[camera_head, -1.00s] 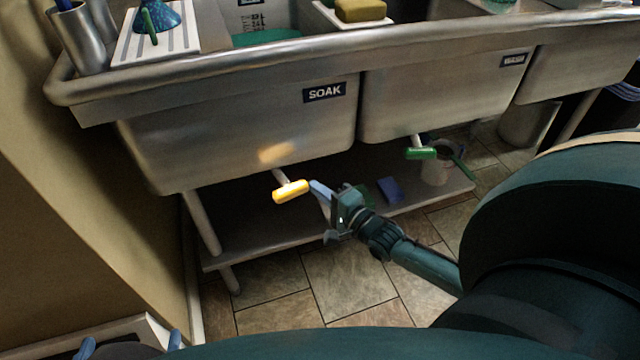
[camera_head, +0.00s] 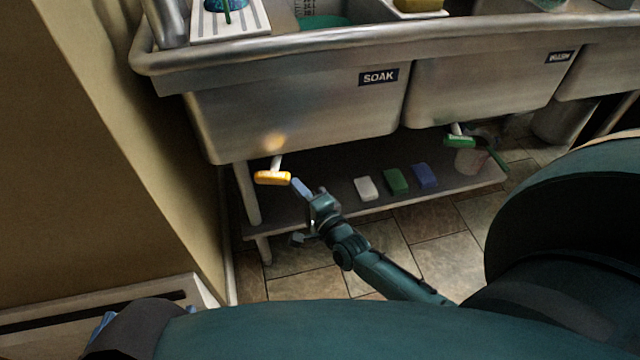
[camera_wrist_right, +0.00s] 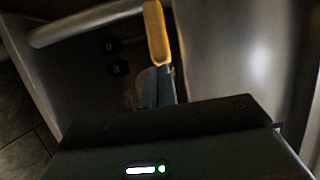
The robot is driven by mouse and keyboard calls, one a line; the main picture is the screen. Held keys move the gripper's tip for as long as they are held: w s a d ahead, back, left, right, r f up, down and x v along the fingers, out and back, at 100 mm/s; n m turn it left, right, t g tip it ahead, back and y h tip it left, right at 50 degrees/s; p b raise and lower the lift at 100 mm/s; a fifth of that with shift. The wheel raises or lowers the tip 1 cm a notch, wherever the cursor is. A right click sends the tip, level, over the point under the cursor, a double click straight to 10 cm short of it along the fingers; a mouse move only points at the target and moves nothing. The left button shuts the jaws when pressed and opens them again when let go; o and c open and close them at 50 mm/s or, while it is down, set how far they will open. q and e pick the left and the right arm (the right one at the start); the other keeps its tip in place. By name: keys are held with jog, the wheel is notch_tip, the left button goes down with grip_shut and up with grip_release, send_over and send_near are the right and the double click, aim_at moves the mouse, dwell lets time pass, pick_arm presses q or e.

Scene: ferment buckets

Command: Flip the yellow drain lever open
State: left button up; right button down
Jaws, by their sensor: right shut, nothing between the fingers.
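The yellow drain lever (camera_head: 272,178) hangs on a short pale stem below the basin marked SOAK (camera_head: 300,120). Its handle lies nearly level in the head view. My right gripper (camera_head: 298,186) is shut and empty, with its blue fingertips at the handle's right end. In the right wrist view, the yellow handle (camera_wrist_right: 157,35) stands just beyond the fingertips (camera_wrist_right: 155,85). They touch it or nearly do; I cannot tell which. My left gripper (camera_head: 105,322) is partly in view at the bottom left, mostly hidden by my own body.
A green lever (camera_head: 460,142) hangs under the basin to the right. The low shelf (camera_head: 320,205) below the basins bears a white block (camera_head: 366,188), a green block (camera_head: 396,182) and a blue block (camera_head: 425,176). A brown wall (camera_head: 110,130) stands close on the left.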

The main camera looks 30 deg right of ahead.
jog(key=shift+w+a+r, duration=0.15)
jog(key=shift+w+a, duration=0.05)
jog(key=shift+a, duration=0.4)
jog(key=shift+w+a+r, duration=0.1)
jog(key=shift+w+a, duration=0.05)
jog(key=shift+a, duration=0.5)
jog(key=shift+s, duration=0.35)
jog(key=s+d+p, duration=0.1)
jog(key=s+d, duration=0.1)
jog(key=s, duration=0.5)
jog(key=shift+s+d+f, duration=0.15)
jog(key=shift+d+f, duration=0.15)
jog(key=shift+d, duration=0.05)
